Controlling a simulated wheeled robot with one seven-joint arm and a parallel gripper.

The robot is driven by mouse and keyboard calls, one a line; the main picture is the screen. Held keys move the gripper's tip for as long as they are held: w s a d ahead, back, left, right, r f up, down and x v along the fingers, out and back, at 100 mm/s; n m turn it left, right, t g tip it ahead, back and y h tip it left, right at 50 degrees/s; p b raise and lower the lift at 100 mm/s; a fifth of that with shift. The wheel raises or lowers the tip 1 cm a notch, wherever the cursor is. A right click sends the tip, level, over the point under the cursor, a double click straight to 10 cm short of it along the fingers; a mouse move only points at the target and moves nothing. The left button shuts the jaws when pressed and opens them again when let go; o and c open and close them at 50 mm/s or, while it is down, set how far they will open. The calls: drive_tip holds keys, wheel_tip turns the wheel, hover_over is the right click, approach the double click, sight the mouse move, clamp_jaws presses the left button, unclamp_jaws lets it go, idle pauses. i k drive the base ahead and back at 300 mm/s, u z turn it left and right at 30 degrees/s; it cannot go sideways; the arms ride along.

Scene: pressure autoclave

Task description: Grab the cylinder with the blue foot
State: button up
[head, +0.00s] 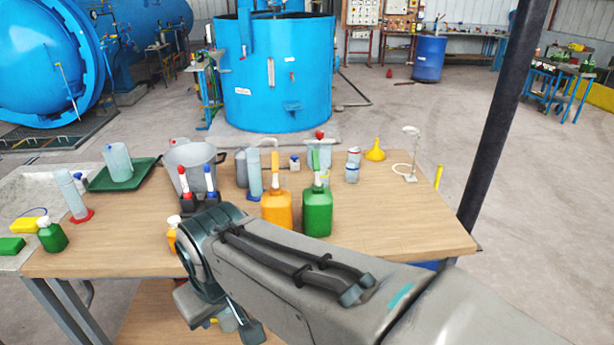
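A tall, pale blue-grey cylinder (254,174) stands on the wooden table, behind the orange bottle. Its base is partly hidden, and a bluish edge shows low down, so I take it for the cylinder with the blue foot. Another tall cylinder (70,192) with a red foot stands at the left end. My gripper (222,316) is low at the table's front edge, nearer to me than both cylinders and apart from them. My arm partly covers it, and its opening is not clear.
An orange bottle (277,209) and a green bottle (317,209) stand in front of the pale cylinder. A dark rack with wash bottles (197,190) and a metal pot (190,157) are to its left. The table's right part (420,225) is clear.

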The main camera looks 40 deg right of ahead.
sight(252, 155)
drive_tip(key=z, duration=0.9)
drive_tip(key=i, duration=1)
